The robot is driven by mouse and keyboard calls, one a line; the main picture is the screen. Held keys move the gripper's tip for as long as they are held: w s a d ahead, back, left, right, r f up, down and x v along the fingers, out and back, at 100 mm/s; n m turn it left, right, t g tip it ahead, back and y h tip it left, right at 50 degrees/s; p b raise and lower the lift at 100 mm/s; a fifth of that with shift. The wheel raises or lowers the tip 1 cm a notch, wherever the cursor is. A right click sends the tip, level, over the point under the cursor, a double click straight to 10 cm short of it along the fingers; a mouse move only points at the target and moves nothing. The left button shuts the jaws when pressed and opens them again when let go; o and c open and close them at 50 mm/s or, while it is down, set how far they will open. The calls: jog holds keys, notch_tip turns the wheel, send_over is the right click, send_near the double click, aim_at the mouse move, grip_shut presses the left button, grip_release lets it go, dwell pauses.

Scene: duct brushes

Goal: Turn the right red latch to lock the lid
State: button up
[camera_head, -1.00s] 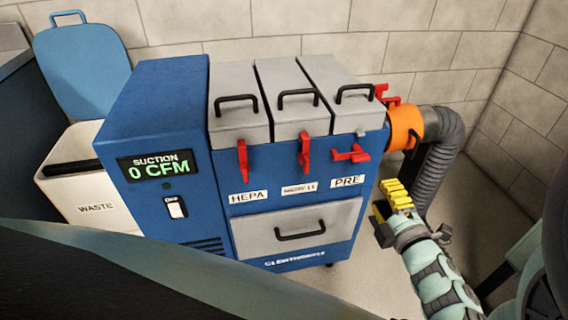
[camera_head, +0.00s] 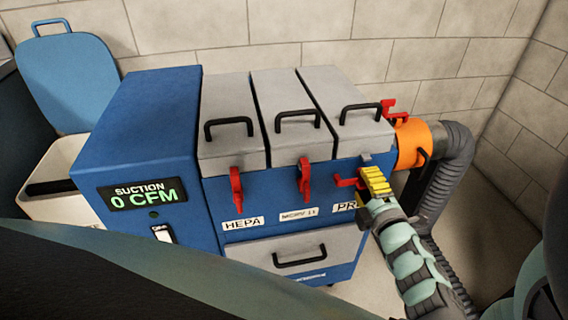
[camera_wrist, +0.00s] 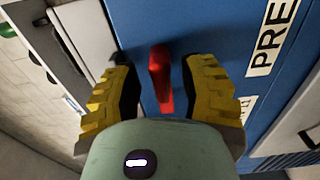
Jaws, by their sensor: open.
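The right red latch (camera_head: 347,182) is on the blue front under the grey PRE lid (camera_head: 340,88), with its handle lying sideways. The lid looks shut. My gripper (camera_head: 375,180), with yellow fingers, is right beside the latch and hides its right part in the head view. In the wrist view, the red latch (camera_wrist: 160,76) lies between the open fingers of my gripper (camera_wrist: 160,66), with a gap visible on both sides. I cannot tell whether any finger touches it.
The middle red latch (camera_head: 304,180) and the left red latch (camera_head: 236,190) hang upright. An orange collar (camera_head: 411,145) and a grey hose (camera_head: 452,165) stand close to the right of my gripper. The wall is behind the blue unit.

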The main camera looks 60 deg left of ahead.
jog(key=shift+o, duration=0.2)
jog(key=shift+s, duration=0.1)
grip_shut()
jog(key=shift+d+m+p, duration=0.1)
jog(key=shift+m+p, duration=0.2)
jog(key=m+p, duration=0.3)
jog(key=m, duration=0.1)
jog(key=shift+r+m+p, duration=0.2)
jog(key=shift+m+p, duration=0.1)
jog(key=shift+p, duration=0.05)
jog(key=m+p, duration=0.2)
jog(key=m, duration=0.1)
jog(key=shift+w+m+p, duration=0.2)
jog(key=shift+m+p, duration=0.1)
jog(key=shift+p, duration=0.1)
jog(key=m+p, duration=0.3)
jog(key=m, duration=0.1)
jog(key=shift+m, duration=0.3)
jog(key=m+p, duration=0.1)
jog(key=m, duration=0.3)
jog(key=shift+w+d+f+m+p, duration=0.1)
jog(key=shift+f+m+p, duration=0.05)
jog(key=shift+m+p, duration=0.2)
